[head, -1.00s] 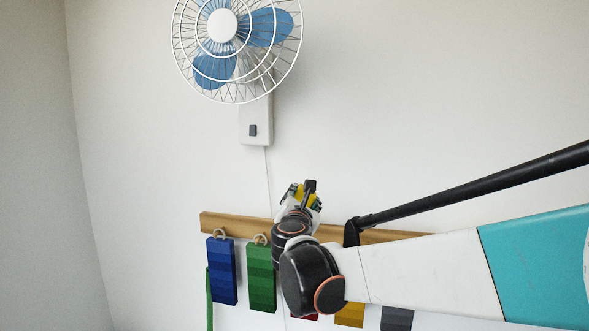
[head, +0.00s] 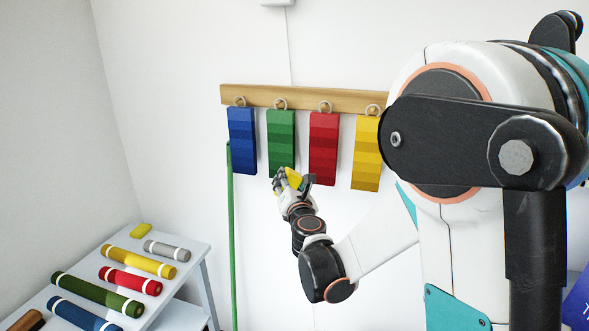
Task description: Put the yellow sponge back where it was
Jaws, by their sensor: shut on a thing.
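My gripper (head: 290,183) is shut on a small yellow thing, which looks like the yellow sponge (head: 294,178). The fingers hide part of it. In the head view it shows just below the green hanging swatch strip (head: 281,138), clear of the table. Another small yellow block (head: 140,230) lies at the back of the white table at lower left. I cannot tell from here what it is.
Blue (head: 242,140), red (head: 323,150) and yellow (head: 367,153) swatch strips hang from a wooden rail (head: 300,99). The white table (head: 203,278) bears several coloured rolls. A green pole (head: 231,240) stands against the wall. My arm covers the right side.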

